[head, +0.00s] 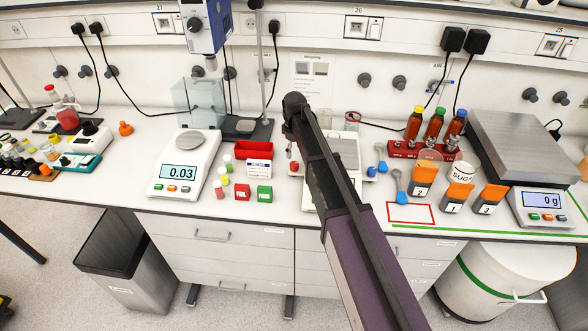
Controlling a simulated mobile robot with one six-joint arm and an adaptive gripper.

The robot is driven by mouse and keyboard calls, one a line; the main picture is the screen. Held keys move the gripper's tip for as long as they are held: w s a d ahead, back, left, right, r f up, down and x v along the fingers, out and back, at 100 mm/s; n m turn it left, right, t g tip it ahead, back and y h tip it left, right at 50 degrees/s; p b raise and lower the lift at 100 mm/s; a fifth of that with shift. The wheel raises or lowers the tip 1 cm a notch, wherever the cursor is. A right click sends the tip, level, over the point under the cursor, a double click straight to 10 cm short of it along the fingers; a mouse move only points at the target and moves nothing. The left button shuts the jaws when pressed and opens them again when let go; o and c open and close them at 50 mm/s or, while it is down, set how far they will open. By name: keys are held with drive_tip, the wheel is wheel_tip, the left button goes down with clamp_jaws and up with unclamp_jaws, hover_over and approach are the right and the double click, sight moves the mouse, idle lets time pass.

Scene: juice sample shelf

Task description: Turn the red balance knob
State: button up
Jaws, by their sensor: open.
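A balance (345,147) with a flat pan stands near the middle of the bench, mostly hidden behind my arm. A small red knob (293,167) shows at the left of the balance, just left of my arm. A blue knob (371,172) shows at its right side. My arm crosses the picture from the lower right up to the middle and covers the front of the balance. I cannot make out my gripper's fingers; they are hidden behind the arm or out of sight.
Left of the arm are a red bin (253,151), red and green blocks, small vials and a scale (181,172) reading 0.03. A stand (247,131) rises behind.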

sight(294, 164)
drive_tip(key=shift+f+b, duration=3.35)
drive_tip(key=shift+f, duration=0.3)
clamp_jaws()
